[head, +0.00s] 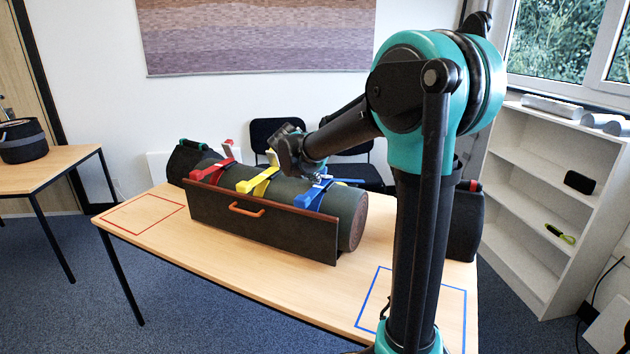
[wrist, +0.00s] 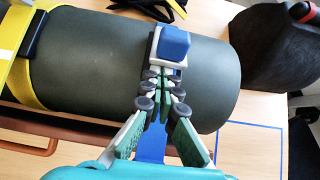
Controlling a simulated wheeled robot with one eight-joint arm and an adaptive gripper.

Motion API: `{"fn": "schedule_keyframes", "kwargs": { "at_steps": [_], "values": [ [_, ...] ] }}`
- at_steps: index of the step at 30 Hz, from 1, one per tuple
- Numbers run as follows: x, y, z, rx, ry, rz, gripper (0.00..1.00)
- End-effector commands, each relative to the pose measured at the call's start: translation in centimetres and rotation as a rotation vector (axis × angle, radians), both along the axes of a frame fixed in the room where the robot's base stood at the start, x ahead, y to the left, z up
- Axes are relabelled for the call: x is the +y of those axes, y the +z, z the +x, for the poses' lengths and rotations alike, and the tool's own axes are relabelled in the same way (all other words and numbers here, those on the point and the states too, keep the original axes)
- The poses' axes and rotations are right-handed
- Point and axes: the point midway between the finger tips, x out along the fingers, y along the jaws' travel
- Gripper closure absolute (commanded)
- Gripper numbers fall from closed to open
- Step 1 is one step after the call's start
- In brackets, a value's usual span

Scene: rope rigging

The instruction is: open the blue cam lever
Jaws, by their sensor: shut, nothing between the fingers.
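The blue cam lever shows in the wrist view as a blue block (wrist: 174,42) in a pale frame, on top of a dark green roll (wrist: 95,60). The blue strap (head: 311,200) wraps the right end of the roll in the head view, and a piece of it shows below my fingers in the wrist view. My gripper (wrist: 161,76) is shut and empty, its fingertips close to the near edge of the pale frame. I cannot tell whether they touch it. In the head view my gripper (head: 316,178) is over the blue strap, partly hiding the buckle.
A yellow strap (head: 258,183) and a red strap (head: 213,172) cross the roll further left. A dark panel with an orange handle (head: 246,210) stands in front of the roll. Dark bags stand at both ends. The table front, with red and blue outlined squares, is clear.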

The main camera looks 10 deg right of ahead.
Motion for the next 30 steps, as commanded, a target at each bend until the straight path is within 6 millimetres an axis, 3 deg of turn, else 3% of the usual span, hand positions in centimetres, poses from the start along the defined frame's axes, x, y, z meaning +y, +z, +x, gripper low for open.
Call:
{"fn": "schedule_keyframes", "kwargs": {
  "at_steps": [14, 30],
  "values": [
    [-0.3, 1.0, 0.4, 0.087, -0.002, 0.057, 1.0],
    [-1.7, 4.2, 2.5, 0.44, -0.003, 0.288, 1.0]
  ]
}}
